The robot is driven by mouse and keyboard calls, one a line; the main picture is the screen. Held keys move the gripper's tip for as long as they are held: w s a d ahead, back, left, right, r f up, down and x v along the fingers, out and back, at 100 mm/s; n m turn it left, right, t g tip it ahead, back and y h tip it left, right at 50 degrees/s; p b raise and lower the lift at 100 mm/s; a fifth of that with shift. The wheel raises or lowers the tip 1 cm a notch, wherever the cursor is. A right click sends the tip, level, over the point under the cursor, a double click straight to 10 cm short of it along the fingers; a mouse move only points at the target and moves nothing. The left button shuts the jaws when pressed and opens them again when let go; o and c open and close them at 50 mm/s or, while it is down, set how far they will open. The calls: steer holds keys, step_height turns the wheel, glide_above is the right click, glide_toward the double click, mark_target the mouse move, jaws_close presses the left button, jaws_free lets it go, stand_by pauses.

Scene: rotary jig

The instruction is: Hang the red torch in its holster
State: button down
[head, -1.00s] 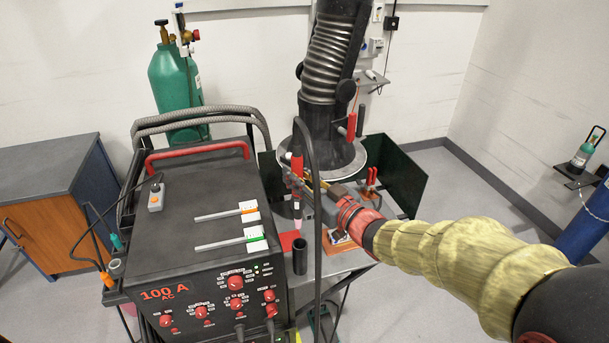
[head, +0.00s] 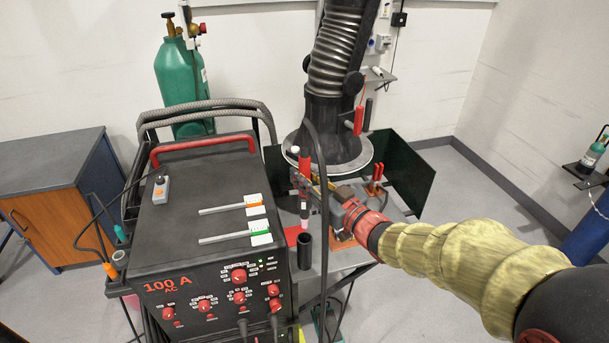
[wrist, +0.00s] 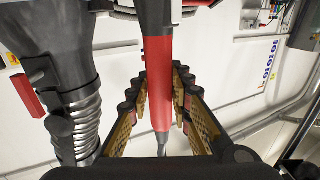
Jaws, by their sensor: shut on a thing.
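The red torch (head: 305,164) is upright in the head view, with a pale lower end and a black cable arching from it. My gripper (head: 303,184) is shut on its body. The wrist view also shows the torch (wrist: 158,75) between the fingers of my gripper (wrist: 160,100). The black tube that looks like the holster (head: 304,253) stands by the welder's front right side. The torch's lower end shows just above and behind the tube's mouth in the picture, outside it. The gap in depth cannot be told.
The black welder (head: 170,235) fills the left front. A grey table (head: 345,258) stands right of the tube, under a large extraction hood (head: 330,148) close behind the torch. Dark green screens (head: 405,175) stand behind the table. The torch cable hangs in front of the table.

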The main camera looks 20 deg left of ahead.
mark_target(307, 217)
steer(key=shift+f+b, duration=4.35)
steer(key=shift+f, duration=1.65)
steer(key=shift+f+b, duration=0.55)
steer(key=shift+f, duration=0.1)
steer(key=c, duration=1.9)
jaws_free()
steer(key=shift+o, duration=1.3)
steer(key=shift+o, duration=0.5)
steer(key=shift+f, duration=0.15)
steer(key=shift+s+d, duration=0.1)
steer(key=shift+d, duration=0.05)
